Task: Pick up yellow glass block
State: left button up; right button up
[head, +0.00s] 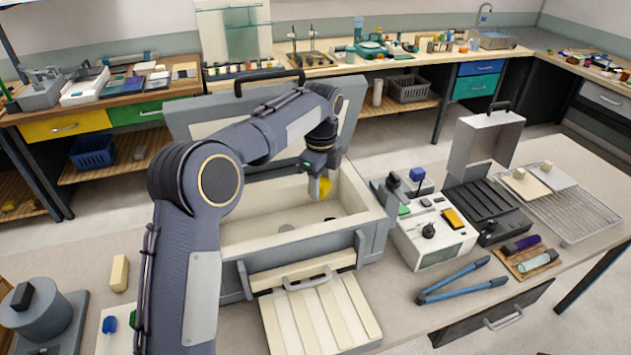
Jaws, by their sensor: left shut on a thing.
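The yellow glass block (325,187) is a small bright yellow piece held between the fingers of my left gripper (320,190). My left arm comes in from the left and reaches over the open cream and grey case, with the gripper pointing down above or inside it. The gripper is shut on the block. I cannot tell whether the block touches the case floor. The open case (262,232) has its lid raised at the back, partly hidden by my arm. My right gripper does not show.
Right of the case stand a white control box (432,245), a black ridged device (487,207) and a wire rack (585,215). Blue tongs (460,282) lie on the table in front. A slatted cream board (318,318) is at the case's front. Small dark things (287,228) lie in the case.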

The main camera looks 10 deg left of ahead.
pick_arm(q)
jog(key=s+d+b, duration=0.4)
jog(key=s+d, duration=0.2)
jog(key=s, duration=0.4)
jog(key=shift+s+d, duration=0.2)
jog(key=shift+s, duration=0.05)
